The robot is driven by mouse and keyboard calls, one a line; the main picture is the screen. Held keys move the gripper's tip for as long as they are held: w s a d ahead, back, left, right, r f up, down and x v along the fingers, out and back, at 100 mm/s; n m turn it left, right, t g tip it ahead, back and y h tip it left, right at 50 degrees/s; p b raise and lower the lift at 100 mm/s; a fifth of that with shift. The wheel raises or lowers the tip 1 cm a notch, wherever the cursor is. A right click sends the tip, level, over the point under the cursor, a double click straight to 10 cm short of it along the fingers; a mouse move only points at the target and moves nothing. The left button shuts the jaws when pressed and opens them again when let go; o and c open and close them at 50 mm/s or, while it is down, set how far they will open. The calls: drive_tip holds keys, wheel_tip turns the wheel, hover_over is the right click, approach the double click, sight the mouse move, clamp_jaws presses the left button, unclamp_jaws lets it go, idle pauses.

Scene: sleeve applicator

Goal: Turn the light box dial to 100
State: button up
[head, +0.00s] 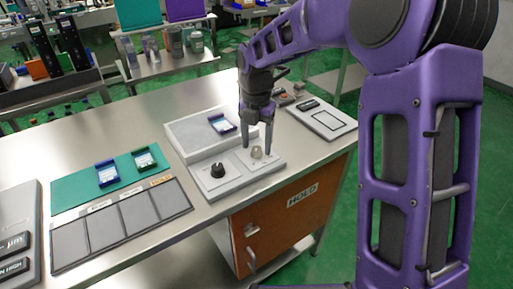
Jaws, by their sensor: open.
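A grey box (178,133) stands on the steel table, with a raised back and a lower front panel that carries two knobs. I take it for the light box, but I cannot read any markings. A black dial (218,170) is on the left of the front panel. A small pale knob (256,153) is on the right of it. My gripper (257,147) points down over the right part of the panel, its fingers apart on either side of the pale knob. I cannot tell whether they touch it.
A blue-framed piece (222,124) lies on the box's raised back. Left are a green mat (70,190) with two small framed pieces and a tray (75,243) of grey panels. A pale board (325,122) lies right. An orange cabinet (285,232) marked HOLD is below.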

drive_tip(key=shift+f, duration=0.5)
clamp_jaws()
